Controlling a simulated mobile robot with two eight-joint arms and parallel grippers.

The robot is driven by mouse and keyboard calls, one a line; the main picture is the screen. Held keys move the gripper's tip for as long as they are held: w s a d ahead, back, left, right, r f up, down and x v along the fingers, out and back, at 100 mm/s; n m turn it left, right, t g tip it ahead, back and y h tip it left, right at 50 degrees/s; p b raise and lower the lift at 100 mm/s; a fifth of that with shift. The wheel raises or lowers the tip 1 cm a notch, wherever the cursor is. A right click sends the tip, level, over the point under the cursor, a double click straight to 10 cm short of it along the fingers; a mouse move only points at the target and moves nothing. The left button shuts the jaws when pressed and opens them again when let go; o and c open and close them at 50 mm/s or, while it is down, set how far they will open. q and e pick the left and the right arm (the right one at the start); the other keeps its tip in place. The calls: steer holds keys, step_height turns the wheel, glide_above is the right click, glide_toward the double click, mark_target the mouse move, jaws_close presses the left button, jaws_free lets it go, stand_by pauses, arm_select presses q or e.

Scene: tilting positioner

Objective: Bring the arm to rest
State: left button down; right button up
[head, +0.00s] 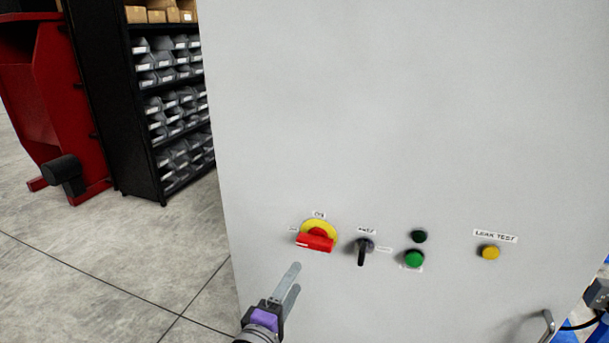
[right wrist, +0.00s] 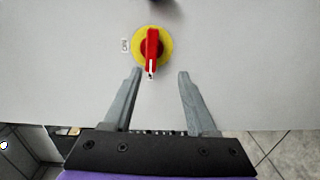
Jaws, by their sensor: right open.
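My right gripper (head: 292,283) is in front of the grey cabinet panel (head: 400,120), below and left of a red rotary switch (head: 315,243) on a yellow plate. In the right wrist view the gripper (right wrist: 158,85) is open, with nothing between its fingers. The red handle (right wrist: 152,48) shows there just beyond the fingertips, near the middle of the gap. The fingers look apart from the handle. In the head view the red handle lies nearly level. My left gripper is not in view.
Right of the red switch are a black selector (head: 364,250), a green button (head: 414,259), a dark button (head: 418,236) and a yellow button (head: 488,253). A metal handle (head: 548,326) is at lower right. A shelf of bins (head: 178,105) and a red machine (head: 52,100) stand left, beyond open floor.

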steer(key=s+d+f+m+g, duration=0.35)
steer(key=d+f, duration=0.25)
steer(key=d, duration=0.3)
steer(key=s+d+f+m+g, duration=0.35)
steer(key=d+f, duration=0.25)
steer(key=d, duration=0.3)
steer(key=s+d+f+m+g+y, duration=0.3)
steer(key=s+f+m, duration=0.4)
steer(key=s, duration=0.5)
step_height(320, 180, down, 2)
steer(key=g+y, duration=0.1)
steer(key=y, duration=0.1)
steer(key=shift+d+y, duration=0.3)
steer(key=shift+f, duration=0.1)
